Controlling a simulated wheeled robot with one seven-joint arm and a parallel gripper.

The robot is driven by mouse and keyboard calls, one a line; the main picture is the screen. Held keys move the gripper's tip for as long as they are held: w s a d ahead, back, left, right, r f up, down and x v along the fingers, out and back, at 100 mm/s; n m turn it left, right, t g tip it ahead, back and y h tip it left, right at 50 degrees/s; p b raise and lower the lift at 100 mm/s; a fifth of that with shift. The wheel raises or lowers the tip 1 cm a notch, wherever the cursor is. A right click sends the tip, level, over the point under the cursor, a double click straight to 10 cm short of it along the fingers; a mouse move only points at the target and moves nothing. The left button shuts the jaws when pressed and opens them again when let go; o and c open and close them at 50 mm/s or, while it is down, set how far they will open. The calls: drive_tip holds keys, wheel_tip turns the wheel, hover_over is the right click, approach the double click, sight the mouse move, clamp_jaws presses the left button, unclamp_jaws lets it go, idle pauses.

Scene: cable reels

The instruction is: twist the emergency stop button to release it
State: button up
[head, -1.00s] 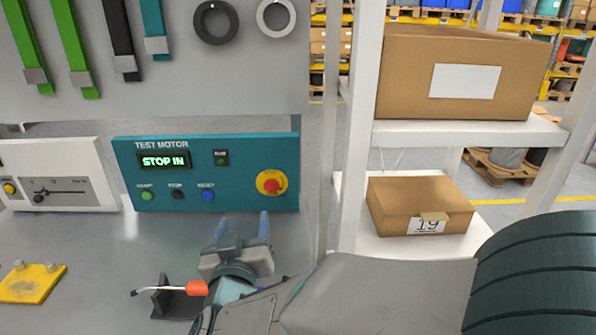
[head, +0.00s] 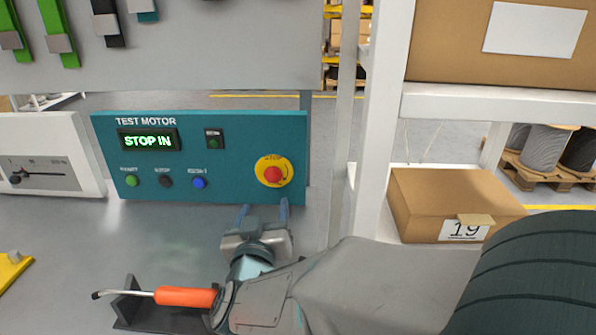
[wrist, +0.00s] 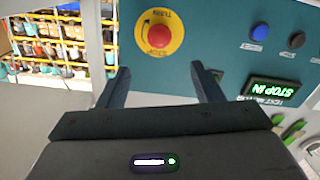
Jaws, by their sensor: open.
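The emergency stop button (head: 272,174) is a red knob on a yellow round plate at the right of the teal TEST MOTOR panel (head: 225,150). The panel's display (head: 148,140) reads "STOP IN". My gripper (head: 264,210) is open and empty, just below and in front of the button, apart from it, with fingers pointing at the panel. In the wrist view the button (wrist: 158,35) appears upside down, beyond and between the open fingertips (wrist: 160,75), with "TURN" lettering on its yellow plate.
Green, black and blue buttons (head: 199,182) sit left on the panel. A hook tool with an orange handle (head: 185,297) rests in a dark stand left of my arm. A white shelf post (head: 380,120) and a cardboard box labelled 19 (head: 450,200) stand to the right.

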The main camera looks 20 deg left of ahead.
sight(272, 176)
drive_tip(key=x, duration=1.1)
drive_tip(key=shift+w, duration=0.2)
